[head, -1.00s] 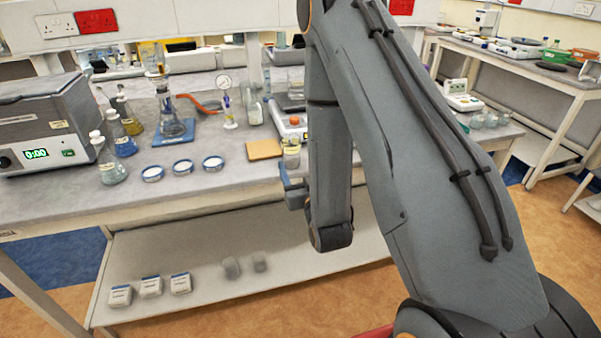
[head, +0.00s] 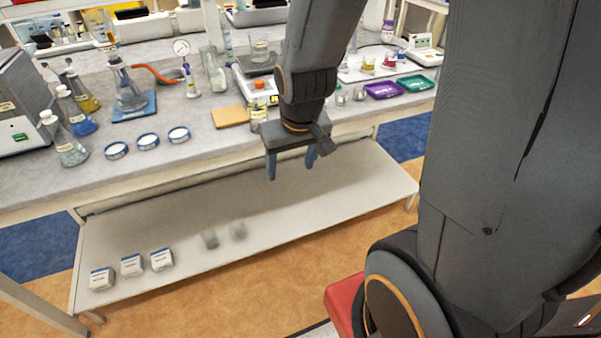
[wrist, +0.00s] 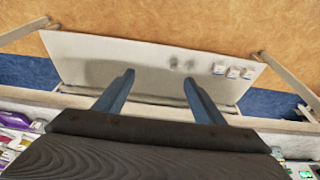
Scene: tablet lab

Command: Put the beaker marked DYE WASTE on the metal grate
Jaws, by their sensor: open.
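My gripper (head: 291,168) is open and empty, pointing down in front of the bench edge and above the lower shelf. In the wrist view its two blue fingers (wrist: 158,74) are apart with only the shelf behind them. A labelled beaker (head: 258,107) stands near the bench's front edge, close behind my gripper. A beaker with yellow liquid (head: 368,63) and one with magenta liquid (head: 390,61) stand at the back right. Another glass beaker (head: 260,51) stands on a grey device. No DYE WASTE marking is readable, and I cannot identify the metal grate.
The lower shelf (head: 330,195) holds several small white boxes (head: 131,265) and two blurred grey items. On the bench (head: 215,150) stand several flasks (head: 71,139) and dishes at left, a brown board (head: 230,117), and purple and green trays (head: 384,90) at right.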

